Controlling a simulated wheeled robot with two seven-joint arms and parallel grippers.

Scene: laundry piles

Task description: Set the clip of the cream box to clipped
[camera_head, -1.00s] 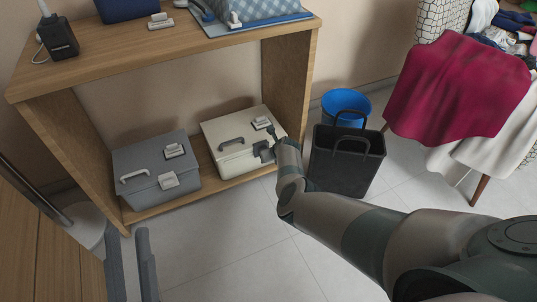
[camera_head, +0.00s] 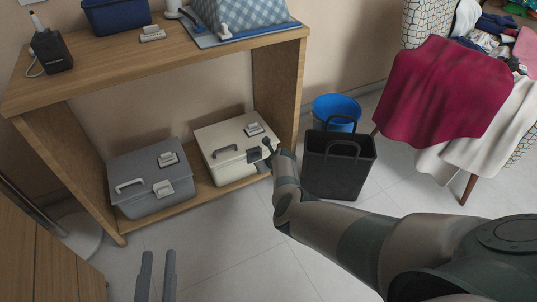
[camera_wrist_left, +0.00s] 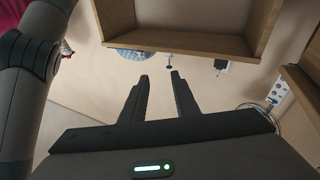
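The cream box (camera_head: 226,139) stands on the lower shelf, lid closed, with a dark handle and a clip (camera_head: 254,155) on its front face. I cannot tell the clip's setting from this view. Another small pale fitting (camera_head: 253,130) is on its lid. My right gripper (camera_head: 266,156) is at the box's front right, close beside the clip; its fingers are small and partly hidden by my wrist, and contact is unclear. My left gripper (camera_head: 156,276) is open and empty, low in front of the shelf; its parted fingers also show in the left wrist view (camera_wrist_left: 158,98).
A grey box (camera_head: 140,170) with similar fittings stands left of the cream box. A black bin (camera_head: 338,172) and a blue bin (camera_head: 338,104) stand right of the wooden shelf (camera_head: 150,75). A red cloth (camera_head: 435,95) hangs at the right. Floor in front is clear.

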